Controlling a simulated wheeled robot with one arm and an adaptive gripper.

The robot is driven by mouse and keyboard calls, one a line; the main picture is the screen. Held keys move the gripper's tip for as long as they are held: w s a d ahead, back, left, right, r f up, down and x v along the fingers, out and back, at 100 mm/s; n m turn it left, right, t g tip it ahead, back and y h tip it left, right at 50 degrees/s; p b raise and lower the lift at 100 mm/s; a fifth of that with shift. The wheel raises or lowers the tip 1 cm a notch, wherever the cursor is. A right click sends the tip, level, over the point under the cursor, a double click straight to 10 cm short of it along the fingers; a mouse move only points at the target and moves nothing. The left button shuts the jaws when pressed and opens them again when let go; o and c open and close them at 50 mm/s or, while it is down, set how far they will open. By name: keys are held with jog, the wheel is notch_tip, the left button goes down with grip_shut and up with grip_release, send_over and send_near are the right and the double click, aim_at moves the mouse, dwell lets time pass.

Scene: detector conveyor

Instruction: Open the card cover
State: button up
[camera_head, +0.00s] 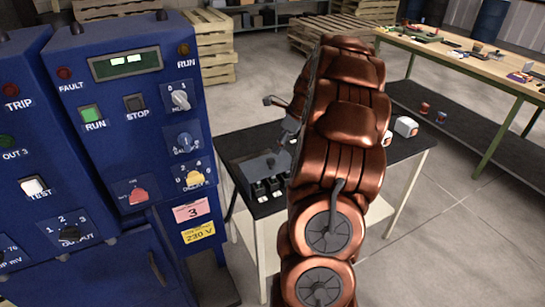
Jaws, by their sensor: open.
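A pink card marked 3 (191,210) and a yellow card (199,232) sit one above the other on the narrow front of the blue control cabinet (135,190). I cannot make out a separate cover over them. A blue door with a dark handle (156,268) is below the panel and looks closed. My copper-coloured arm rises through the middle of the view. My gripper (279,117) seems to be the small grey parts left of the arm, open, above the black table and right of the cabinet, apart from the cards. The arm hides part of it.
A grey device with black clamps (266,178) stands on the black-topped table (400,160), partly behind my arm. A long workbench (480,62) with tools and pallets (213,47) stand behind.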

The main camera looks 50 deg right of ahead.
aim_at(271, 160)
jog(key=shift+p+x, duration=1.15)
jog(key=shift+x, duration=2.8)
jog(key=shift+s+d, duration=0.1)
grip_shut()
